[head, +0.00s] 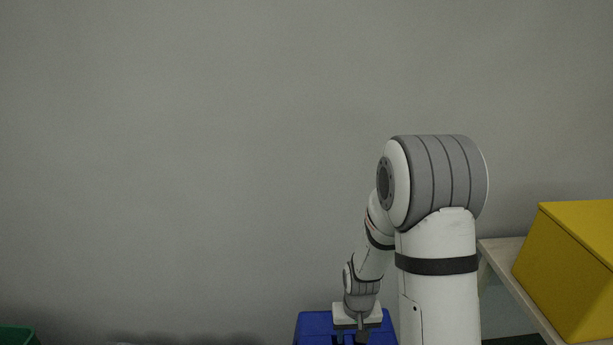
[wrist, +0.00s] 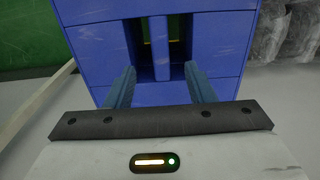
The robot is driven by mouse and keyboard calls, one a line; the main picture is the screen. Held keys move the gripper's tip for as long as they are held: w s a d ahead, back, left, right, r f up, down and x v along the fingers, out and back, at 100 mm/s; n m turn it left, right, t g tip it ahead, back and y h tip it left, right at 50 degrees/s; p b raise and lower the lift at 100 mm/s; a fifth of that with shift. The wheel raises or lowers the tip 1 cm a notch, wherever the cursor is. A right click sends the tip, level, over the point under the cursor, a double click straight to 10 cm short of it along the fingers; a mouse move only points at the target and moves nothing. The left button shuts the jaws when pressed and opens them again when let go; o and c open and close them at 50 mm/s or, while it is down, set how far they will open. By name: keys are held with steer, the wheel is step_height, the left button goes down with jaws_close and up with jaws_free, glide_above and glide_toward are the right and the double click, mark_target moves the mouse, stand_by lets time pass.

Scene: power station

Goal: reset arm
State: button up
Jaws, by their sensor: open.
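My gripper (wrist: 161,88) is open, its two fingers spread in the wrist view. A blue box (wrist: 213,38) with a vertical bar like a handle (wrist: 160,50) between two dark openings is in front of it. The bar lies between the fingers in the picture; I cannot tell whether they touch it. In the head view my arm is bent downward, and my gripper (head: 358,328) is low over the blue box (head: 314,325), its fingertips partly cut off by the lower edge.
A yellow box (head: 570,270) sits on a light wooden shelf or table (head: 505,262) at the right. A green object (head: 16,337) shows at the lower left corner. A plain grey wall (head: 200,150) fills the back, and the space above the arm is clear.

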steer(key=s+r+p, duration=0.3)
steer(key=s+r, duration=0.2)
steer(key=r, duration=0.7)
steer(key=s+d+r+t+p, duration=0.1)
steer(key=s+r+p, duration=0.3)
steer(key=r, duration=0.8)
steer(key=s+r+t+p, duration=0.1)
steer(key=s+r+p, duration=0.3)
steer(key=r, duration=0.8)
steer(key=s, duration=0.2)
steer(key=shift+s+d+r, duration=0.2)
steer(key=shift+s, duration=0.15)
